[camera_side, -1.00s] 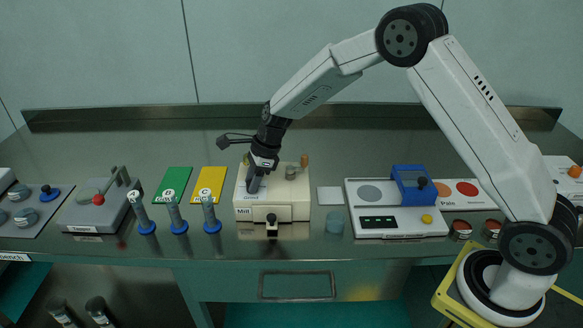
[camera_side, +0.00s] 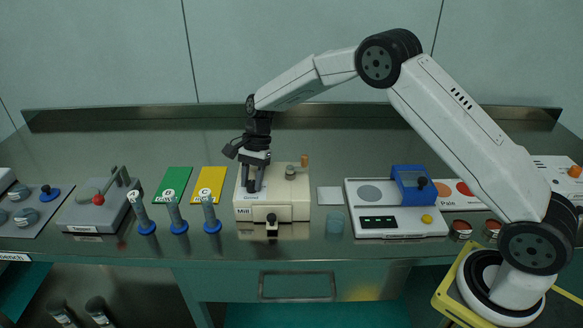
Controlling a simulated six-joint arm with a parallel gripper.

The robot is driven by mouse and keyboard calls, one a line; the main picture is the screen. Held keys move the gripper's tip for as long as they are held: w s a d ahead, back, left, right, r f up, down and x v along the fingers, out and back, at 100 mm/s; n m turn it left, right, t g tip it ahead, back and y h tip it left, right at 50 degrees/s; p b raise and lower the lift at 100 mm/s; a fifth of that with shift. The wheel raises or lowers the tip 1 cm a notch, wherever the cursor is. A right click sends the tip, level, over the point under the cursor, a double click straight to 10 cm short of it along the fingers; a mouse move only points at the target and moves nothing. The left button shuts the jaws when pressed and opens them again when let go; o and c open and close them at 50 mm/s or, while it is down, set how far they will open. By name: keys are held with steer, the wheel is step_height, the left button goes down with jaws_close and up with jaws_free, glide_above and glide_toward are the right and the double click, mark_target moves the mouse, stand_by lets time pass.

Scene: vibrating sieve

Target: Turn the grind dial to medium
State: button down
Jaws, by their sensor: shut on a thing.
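The cream mill (camera_side: 290,205), labelled "Mill", stands at the middle of the bench near its front edge. My gripper (camera_side: 253,184) points down over the left part of the mill's top. Its two fingers are shut on the small dark grind dial (camera_side: 252,187), which shows only partly between them. The dial's marks and pointer are too small to read, so I cannot tell its setting.
On the mill are a grey knob (camera_side: 291,172), an orange peg (camera_side: 304,160) and a black front knob (camera_side: 271,220). Several blue-based tubes (camera_side: 209,212) stand to the left. A white scale unit (camera_side: 400,217) stands to the right.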

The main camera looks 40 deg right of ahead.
mark_target(263, 184)
steer(key=shift+n, duration=0.7)
steer(key=shift+c, duration=1.7)
jaws_free()
steer(key=v, duration=0.8)
steer(key=shift+a, duration=0.1)
steer(key=s+d+f+n+t+h, duration=0.1)
steer(key=s+n, duration=0.5)
steer(key=s, duration=0.7)
steer(key=s+d+f+n+t+h, duration=0.1)
steer(key=s+d+n+t+h, duration=0.2)
steer(key=s, duration=1.1)
steer(key=n, duration=0.3)
steer(key=shift+f, duration=0.3)
